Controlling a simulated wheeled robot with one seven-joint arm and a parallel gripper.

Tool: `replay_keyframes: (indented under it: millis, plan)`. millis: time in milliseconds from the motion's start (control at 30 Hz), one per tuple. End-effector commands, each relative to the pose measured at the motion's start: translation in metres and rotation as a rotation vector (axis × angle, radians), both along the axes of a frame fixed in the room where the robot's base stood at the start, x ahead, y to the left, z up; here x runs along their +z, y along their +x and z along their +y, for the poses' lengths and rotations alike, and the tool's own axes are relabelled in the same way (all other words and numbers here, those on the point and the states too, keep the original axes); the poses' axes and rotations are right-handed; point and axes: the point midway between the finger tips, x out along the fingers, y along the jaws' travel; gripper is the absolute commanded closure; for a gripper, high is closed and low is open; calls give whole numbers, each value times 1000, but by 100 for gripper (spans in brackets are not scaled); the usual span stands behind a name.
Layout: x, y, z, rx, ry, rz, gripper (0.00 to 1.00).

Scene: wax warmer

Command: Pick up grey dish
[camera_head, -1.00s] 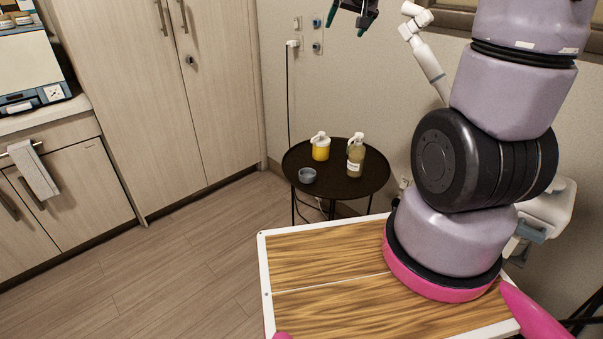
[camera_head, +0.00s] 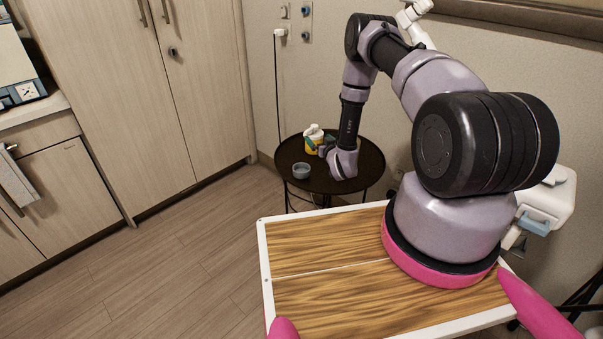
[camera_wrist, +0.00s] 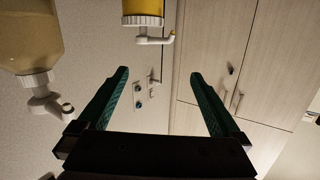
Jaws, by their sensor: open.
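The grey dish (camera_head: 301,171), a small round bowl, sits upright near the left front edge of the dark round side table (camera_head: 370,160). My gripper (camera_head: 320,143) is over the table, close behind and to the right of the dish, apart from it. In the wrist view my gripper (camera_wrist: 158,75) has its two green fingers spread wide with nothing between them. The dish does not show in the wrist view.
A yellow pump bottle (camera_head: 313,144) stands close beside my gripper; it also shows in the wrist view (camera_wrist: 143,10). A pale bottle (camera_wrist: 28,40) is near too, hidden by my arm in the head view. Tall cabinets (camera_head: 120,100) stand left.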

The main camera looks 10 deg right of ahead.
Motion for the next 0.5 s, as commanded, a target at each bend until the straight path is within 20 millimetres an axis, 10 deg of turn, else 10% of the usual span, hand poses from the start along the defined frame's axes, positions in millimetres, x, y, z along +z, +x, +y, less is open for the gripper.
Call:
replay_keyframes:
  millis: [200,500]
  plan:
    - [-93,-75,25,85,-30,-63,0]
    - [-127,-107,43,138,-46,-105,0]
